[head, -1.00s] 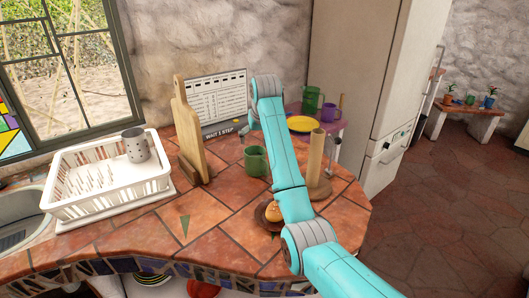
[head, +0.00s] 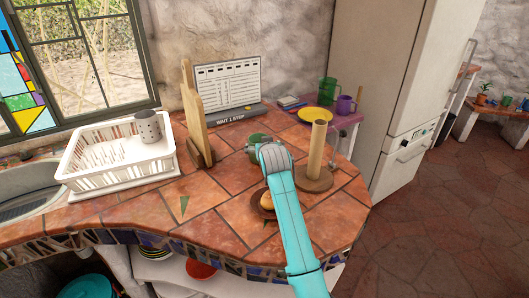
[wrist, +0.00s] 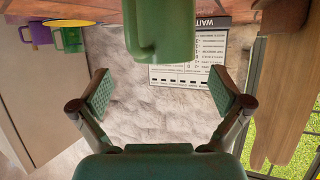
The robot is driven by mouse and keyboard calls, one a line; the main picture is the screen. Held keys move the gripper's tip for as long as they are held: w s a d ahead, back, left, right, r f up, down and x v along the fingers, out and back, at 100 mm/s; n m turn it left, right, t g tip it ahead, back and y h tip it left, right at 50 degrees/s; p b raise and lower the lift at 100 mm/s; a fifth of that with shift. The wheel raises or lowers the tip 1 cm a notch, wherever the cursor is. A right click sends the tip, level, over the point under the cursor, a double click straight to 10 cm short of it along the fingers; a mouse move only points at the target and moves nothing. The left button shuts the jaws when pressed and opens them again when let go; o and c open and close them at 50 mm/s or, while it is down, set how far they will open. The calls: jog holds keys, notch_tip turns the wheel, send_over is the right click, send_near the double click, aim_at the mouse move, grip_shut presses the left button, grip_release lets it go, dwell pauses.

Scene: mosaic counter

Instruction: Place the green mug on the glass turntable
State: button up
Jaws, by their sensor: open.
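The green mug (head: 258,140) stands on the tiled counter between the wooden board and the wooden post. My arm hides part of it in the head view. In the wrist view the mug (wrist: 163,28) is at the top centre, in line with the gap between the fingers and beyond their tips. My gripper (wrist: 160,93) is open and empty, one finger on each side. The head view mostly hides its fingers.
The wooden board (head: 197,118) stands left of the mug; the post (head: 316,150) stands close on the right. A white dish rack (head: 120,160) is left. A side table holds another green mug (head: 328,90), a purple mug (head: 344,104) and a yellow plate (head: 317,115).

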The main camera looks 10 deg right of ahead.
aim_at(258, 139)
jog(key=shift+a+x, duration=0.1)
jog(key=shift+x, duration=1.6)
jog(key=shift+a+x, duration=0.15)
jog(key=shift+x, duration=1.5)
jog(key=shift+r, duration=0.1)
jog(key=c, duration=1.4)
jog(key=shift+r, duration=0.1)
jog(key=shift+c, duration=1)
